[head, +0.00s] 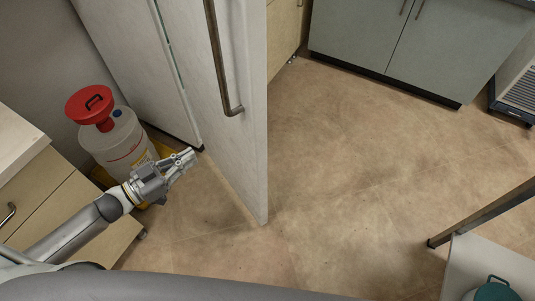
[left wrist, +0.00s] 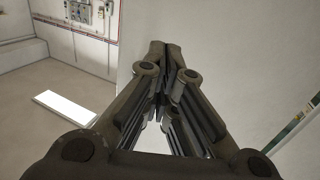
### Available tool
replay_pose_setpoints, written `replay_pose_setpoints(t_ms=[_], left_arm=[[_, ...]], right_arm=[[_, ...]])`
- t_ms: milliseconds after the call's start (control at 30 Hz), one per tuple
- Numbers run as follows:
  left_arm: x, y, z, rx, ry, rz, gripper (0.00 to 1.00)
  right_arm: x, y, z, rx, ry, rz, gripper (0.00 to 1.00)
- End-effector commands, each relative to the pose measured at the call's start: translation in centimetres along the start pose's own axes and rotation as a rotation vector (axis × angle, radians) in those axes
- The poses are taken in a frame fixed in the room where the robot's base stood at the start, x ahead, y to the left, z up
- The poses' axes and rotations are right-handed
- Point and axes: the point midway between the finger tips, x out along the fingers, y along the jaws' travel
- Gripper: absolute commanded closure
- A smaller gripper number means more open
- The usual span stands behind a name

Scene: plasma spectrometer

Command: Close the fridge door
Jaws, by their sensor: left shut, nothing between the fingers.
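The fridge door (head: 241,120) is a tall pale panel standing ajar in the head view, with a long dark bar handle (head: 219,65) on its right-hand face. A gap shows between the door and the pale fridge body (head: 140,50) to its left. My left gripper (head: 191,154) is shut and empty, low on the left of the door, near its inner side. In the left wrist view the closed fingers (left wrist: 165,50) point at a pale flat surface (left wrist: 220,50). I cannot tell whether they touch it. My right gripper is not in view.
A wooden drawer cabinet (head: 60,205) is at the left. Grey cabinets (head: 415,45) stand at the back. The floor right of the door is clear.

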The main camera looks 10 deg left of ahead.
Motion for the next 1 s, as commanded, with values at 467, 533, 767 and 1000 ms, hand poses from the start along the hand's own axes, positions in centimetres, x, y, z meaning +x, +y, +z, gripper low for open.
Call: replay_pose_setpoints(t_ms=[467, 533, 767, 1000], left_arm=[[5.6, 1.3, -2.2, -0.001, 0.035, 0.057, 1.00], [7.0, 1.4, -2.2, -0.002, 0.035, 0.056, 1.00], [11.5, 1.6, -2.2, -0.002, 0.032, 0.055, 1.00], [14.0, 1.8, -2.1, -0.003, 0.030, 0.055, 1.00]], right_arm=[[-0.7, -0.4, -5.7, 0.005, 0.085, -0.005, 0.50], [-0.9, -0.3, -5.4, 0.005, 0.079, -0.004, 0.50], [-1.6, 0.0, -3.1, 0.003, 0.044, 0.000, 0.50], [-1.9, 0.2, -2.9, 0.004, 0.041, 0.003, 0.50]])
